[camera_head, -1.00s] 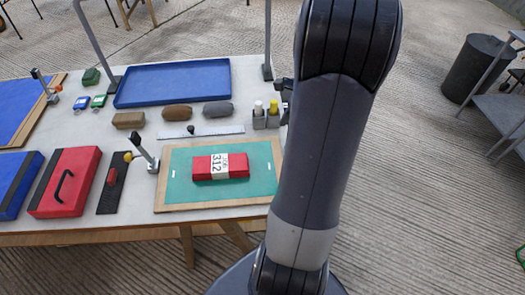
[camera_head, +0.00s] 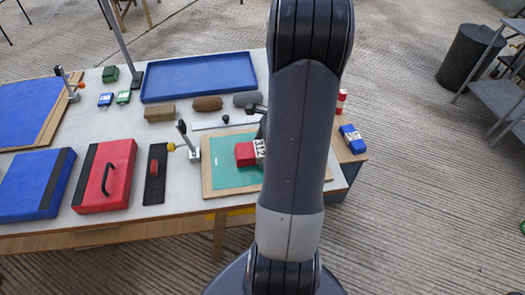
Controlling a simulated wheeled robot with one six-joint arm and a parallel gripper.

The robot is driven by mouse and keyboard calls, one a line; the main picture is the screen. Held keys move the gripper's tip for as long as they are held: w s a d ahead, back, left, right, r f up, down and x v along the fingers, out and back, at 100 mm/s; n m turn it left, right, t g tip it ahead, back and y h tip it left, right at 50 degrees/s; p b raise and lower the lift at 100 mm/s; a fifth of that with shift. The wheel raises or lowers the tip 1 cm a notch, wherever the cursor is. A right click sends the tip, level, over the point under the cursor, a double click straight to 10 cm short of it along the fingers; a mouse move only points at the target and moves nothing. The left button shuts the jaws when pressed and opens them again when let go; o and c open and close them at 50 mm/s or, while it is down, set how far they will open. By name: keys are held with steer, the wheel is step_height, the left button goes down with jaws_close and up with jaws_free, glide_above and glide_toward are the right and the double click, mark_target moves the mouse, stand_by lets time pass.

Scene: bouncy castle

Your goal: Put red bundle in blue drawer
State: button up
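The red bundle (camera_head: 245,153), with a white band printed 312, lies on the green mat (camera_head: 226,177) in its wooden frame. My arm covers its right part. A dark blue part (camera_head: 337,196) shows below the table's right end, mostly hidden. My gripper's fingers are hidden behind my arm; only a small dark part sticks out beside it.
A red case (camera_head: 104,178) with a black handle and a black plate (camera_head: 156,174) lie left of the mat. An upright clamp lever (camera_head: 189,143) stands at its left edge. A blue bundle (camera_head: 352,139) lies at the right. A grey cart and dark bin stand farther right.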

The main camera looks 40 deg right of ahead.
steer(key=c, duration=1.1)
steer(key=shift+r, duration=0.1)
steer(key=shift+c, duration=0.2)
